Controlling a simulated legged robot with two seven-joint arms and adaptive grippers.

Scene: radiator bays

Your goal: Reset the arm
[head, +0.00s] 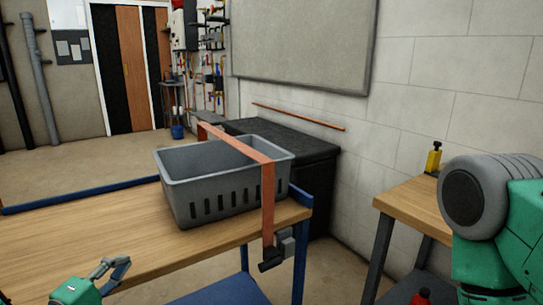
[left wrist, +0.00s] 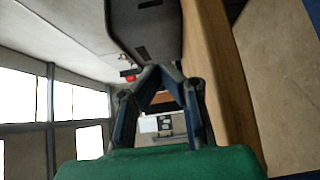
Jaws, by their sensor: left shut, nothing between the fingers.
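My left gripper (head: 116,265) shows at the lower left of the head view, in front of the wooden workbench top. It is shut and empty. In the left wrist view its two fingers meet (left wrist: 158,76) with nothing between them, close to the wooden bench edge (left wrist: 225,70). My right arm's grey and green links (head: 495,200) fill the right edge of the head view. The right gripper itself is outside the picture.
A grey slotted crate (head: 200,203) stands on the workbench (head: 85,237), under an orange strap (head: 267,195) clamped at the edge. A dark cabinet (head: 315,165) is behind. A smaller wooden table (head: 412,205) holds a yellow bottle (head: 434,157). Bare floor lies between the tables.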

